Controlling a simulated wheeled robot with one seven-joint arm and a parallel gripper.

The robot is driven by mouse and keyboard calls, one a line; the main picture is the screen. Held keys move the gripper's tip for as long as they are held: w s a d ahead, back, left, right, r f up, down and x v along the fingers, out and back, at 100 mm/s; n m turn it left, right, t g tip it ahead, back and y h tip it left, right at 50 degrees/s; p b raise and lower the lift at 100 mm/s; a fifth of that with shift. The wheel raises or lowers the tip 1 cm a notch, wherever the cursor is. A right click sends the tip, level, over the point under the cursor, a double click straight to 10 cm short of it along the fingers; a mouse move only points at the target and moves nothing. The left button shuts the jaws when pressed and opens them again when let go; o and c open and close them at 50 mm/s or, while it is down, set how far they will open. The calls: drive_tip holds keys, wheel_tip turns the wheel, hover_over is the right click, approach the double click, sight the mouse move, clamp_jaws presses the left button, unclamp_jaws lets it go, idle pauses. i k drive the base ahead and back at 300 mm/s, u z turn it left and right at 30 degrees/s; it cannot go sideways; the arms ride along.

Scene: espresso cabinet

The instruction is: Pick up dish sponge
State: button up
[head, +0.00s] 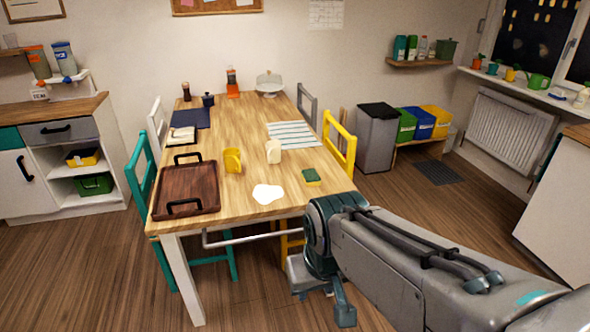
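The dish sponge (311,177) lies flat on the wooden table (226,130), close to the table's near right corner. It has a green top and a yellow lower layer. My gripper (322,294) hangs below and in front of the table's near edge, pointing down, beneath the level of the sponge and apart from it. Its two fingers stand apart with floor showing between them, and I see nothing held.
A white puddle (268,194) lies left of the sponge. A cream carton-like item (273,151), a yellow mug (232,160) and a dark wooden tray (186,188) are farther left. A yellow chair (340,145) stands at the right side. Floor right of the table is open.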

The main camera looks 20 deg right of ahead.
sight(311, 177)
drive_tip(key=z, duration=0.25)
drive_tip(key=i, duration=1.75)
drive_tip(key=z, duration=0.4)
